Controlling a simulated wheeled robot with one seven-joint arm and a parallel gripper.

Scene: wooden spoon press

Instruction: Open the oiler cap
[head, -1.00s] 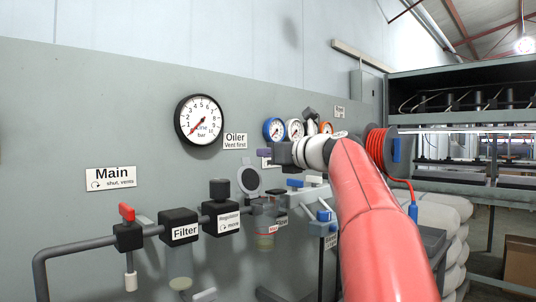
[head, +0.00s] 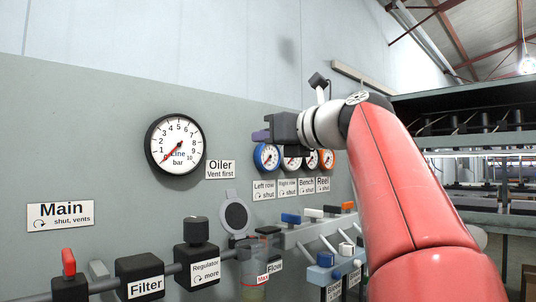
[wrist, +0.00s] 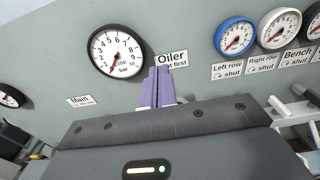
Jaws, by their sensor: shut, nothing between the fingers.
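The oiler (head: 254,276) is a clear bowl with "Max" and "Flow" labels, low in the head view. A round dark disc with a pale rim (head: 236,217), apparently its cap, stands upright above it, close to the panel. The "Oiler, Vent first" sign (head: 221,169) is on the panel above; the sign also shows in the wrist view (wrist: 172,59). My gripper (head: 260,136) is shut and empty, well above the oiler and near the blue gauge. Its purple fingers (wrist: 160,72) overlap the sign's left side in the wrist view. The oiler is not in the wrist view.
The line gauge (head: 175,144) is on the panel, its needle low. The blue row gauge (head: 267,157) is close to my gripper. The red-handled main valve (head: 69,265), filter (head: 140,277) and regulator (head: 197,262) stand along the pipe left of the oiler. Several valve handles are to the right.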

